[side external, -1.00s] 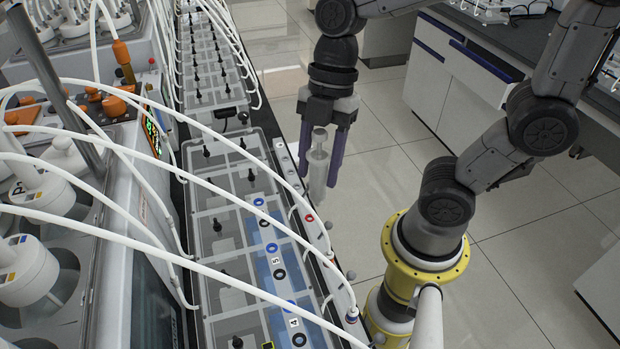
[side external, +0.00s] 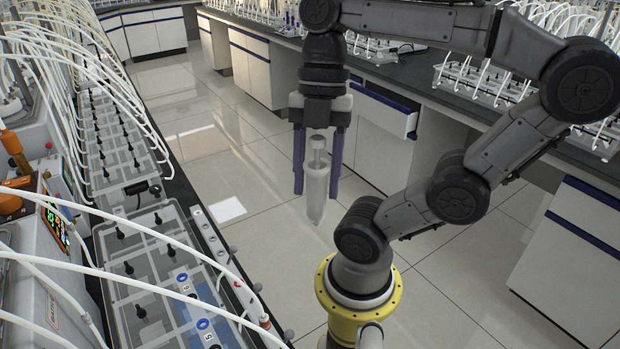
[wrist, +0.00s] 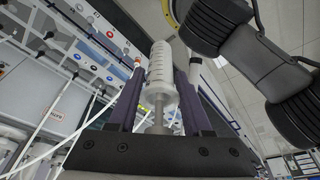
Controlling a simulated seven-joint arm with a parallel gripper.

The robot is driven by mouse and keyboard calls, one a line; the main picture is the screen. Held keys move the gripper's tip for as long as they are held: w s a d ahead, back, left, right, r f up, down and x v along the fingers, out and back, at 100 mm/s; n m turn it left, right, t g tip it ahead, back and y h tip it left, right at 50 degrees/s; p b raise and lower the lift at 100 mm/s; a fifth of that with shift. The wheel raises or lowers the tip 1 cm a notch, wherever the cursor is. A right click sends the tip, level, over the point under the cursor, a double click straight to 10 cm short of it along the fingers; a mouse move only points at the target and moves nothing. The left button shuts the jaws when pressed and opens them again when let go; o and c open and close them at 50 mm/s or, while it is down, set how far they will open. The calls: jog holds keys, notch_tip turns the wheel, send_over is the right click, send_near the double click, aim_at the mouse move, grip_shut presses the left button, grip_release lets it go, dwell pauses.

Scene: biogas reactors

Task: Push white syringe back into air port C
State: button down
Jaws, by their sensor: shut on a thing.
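My gripper (side external: 317,192) points down with its two purple fingers on either side of the white, translucent syringe (side external: 316,182). It is shut on the syringe, which hangs upright with its plunger end up and its lower end free in the air over the floor. In the wrist view the syringe (wrist: 161,72) lies between the fingers, with its plunger rod towards the palm. The grey-topped reactor unit (side external: 150,255) stands to the left, apart from the syringe. Blue and black port rings (side external: 182,277) show on its top. I cannot tell which port is C.
White tubes (side external: 90,270) arch over the reactor units at the left. A controller with a lit display (side external: 55,226) stands at the left edge. A dark bench (side external: 420,75) with more racks runs along the back right. The tiled floor between is clear.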

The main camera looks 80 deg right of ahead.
jog(key=shift+r, duration=0.45)
jog(key=shift+r, duration=0.35)
jog(key=shift+r, duration=0.7)
